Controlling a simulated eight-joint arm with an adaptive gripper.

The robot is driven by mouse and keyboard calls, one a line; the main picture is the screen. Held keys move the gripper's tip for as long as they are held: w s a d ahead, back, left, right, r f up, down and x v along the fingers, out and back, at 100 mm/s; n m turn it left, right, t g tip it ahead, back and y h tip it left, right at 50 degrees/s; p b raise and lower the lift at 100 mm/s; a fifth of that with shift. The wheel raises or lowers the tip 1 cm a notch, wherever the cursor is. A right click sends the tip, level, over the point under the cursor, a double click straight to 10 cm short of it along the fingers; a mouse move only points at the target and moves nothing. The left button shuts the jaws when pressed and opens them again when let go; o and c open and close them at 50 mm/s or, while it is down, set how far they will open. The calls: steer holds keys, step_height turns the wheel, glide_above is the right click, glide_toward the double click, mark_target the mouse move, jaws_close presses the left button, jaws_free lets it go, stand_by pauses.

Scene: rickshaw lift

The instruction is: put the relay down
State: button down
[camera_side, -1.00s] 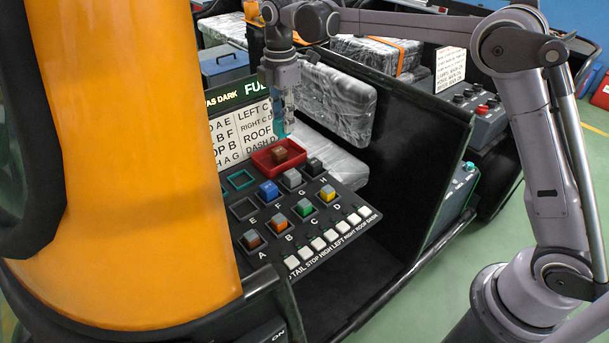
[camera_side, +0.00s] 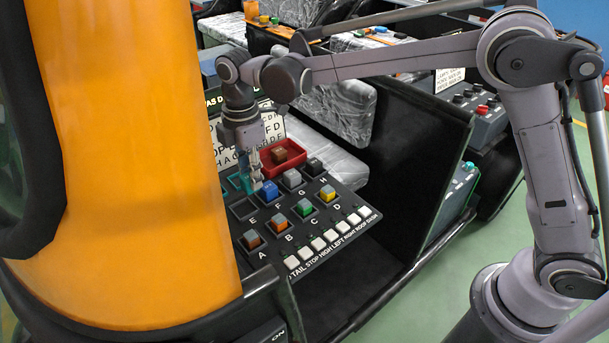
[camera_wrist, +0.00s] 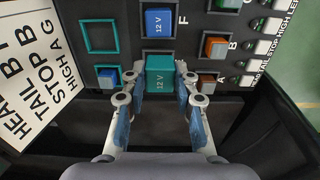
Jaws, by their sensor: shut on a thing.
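My gripper (camera_side: 252,184) is shut on a teal relay (camera_wrist: 160,76) marked 12 V, gripped between both fingertips. It is low over the back left of the black socket panel (camera_side: 345,203). In the wrist view the relay appears beside the blue relay (camera_wrist: 158,22) at F and covers the panel below it. I cannot tell whether it touches the panel. An empty teal-outlined square (camera_wrist: 100,37) lies to its upper left in the wrist view. In the side view my fingers partly hide the teal parts.
A red tray (camera_side: 304,166) with a brown block (camera_side: 279,154) stands behind the panel. Several coloured relays sit in the panel, including an orange one (camera_side: 279,226) at B. White switches (camera_side: 318,244) line its front. The orange body part (camera_side: 140,160) stands close left.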

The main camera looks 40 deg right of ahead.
mark_target(246, 210)
steer(key=shift+w+a+f, duration=0.1)
steer(key=shift+a+f, duration=0.3)
steer(key=shift+a, duration=0.2)
steer(key=shift+w+a+f, duration=0.1)
steer(key=shift+a+f, duration=0.25)
steer(key=shift+a, duration=0.2)
steer(key=shift+f, duration=1.95)
steer(key=shift+f, duration=0.15)
steer(key=c, duration=1)
jaws_free()
